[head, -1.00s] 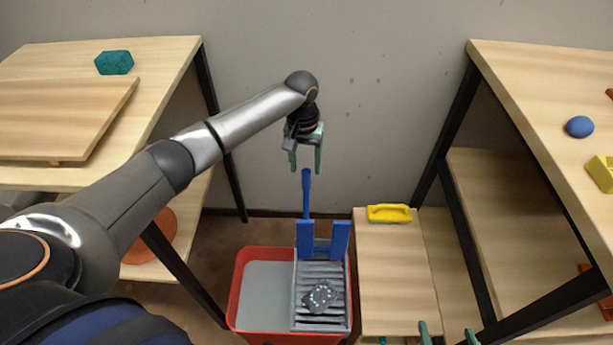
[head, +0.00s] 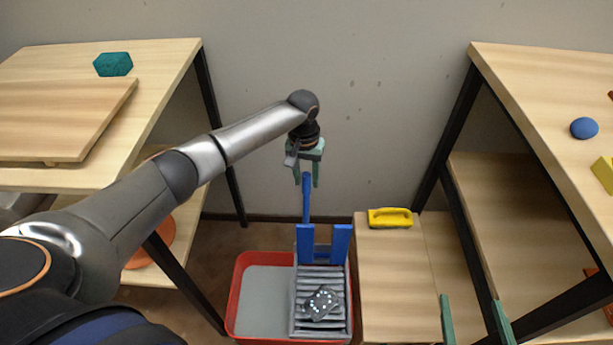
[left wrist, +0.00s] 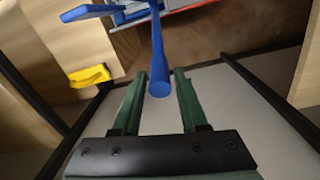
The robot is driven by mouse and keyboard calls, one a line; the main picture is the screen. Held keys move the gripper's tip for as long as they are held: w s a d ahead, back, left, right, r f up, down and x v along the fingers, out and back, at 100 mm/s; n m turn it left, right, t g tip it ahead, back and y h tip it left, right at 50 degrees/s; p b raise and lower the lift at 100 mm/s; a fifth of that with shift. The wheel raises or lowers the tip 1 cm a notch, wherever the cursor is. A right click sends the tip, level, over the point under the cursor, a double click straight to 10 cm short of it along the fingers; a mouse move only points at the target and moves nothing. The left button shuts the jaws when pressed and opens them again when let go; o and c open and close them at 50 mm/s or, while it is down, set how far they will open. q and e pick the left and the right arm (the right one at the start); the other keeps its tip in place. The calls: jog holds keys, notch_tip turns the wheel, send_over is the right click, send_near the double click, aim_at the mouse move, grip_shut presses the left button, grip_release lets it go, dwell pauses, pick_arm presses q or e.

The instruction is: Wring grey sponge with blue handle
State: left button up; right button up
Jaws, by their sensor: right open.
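The grey sponge (head: 320,302), dark with pale spots, lies on the ribbed grey wringer (head: 302,328) over the red bucket. The wringer's blue handle (head: 306,207) stands upright behind it and shows in the left wrist view (left wrist: 159,68). My left gripper (head: 306,183) points down at the handle's top. Its green fingers (left wrist: 160,88) are open on either side of the handle end, with small gaps showing. My right gripper (head: 474,310) is open and empty at the lower right, far from the handle; only its fingers show.
The red bucket (head: 233,300) holds grey water. A low wooden stand (head: 393,285) right of it carries a yellow float (head: 390,217). Wooden tables stand left (head: 165,75) and right (head: 530,85), with a teal block (head: 113,64) and blue ball (head: 583,128) on them.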

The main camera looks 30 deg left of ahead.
pick_arm(q)
grip_shut()
dwell(1.1)
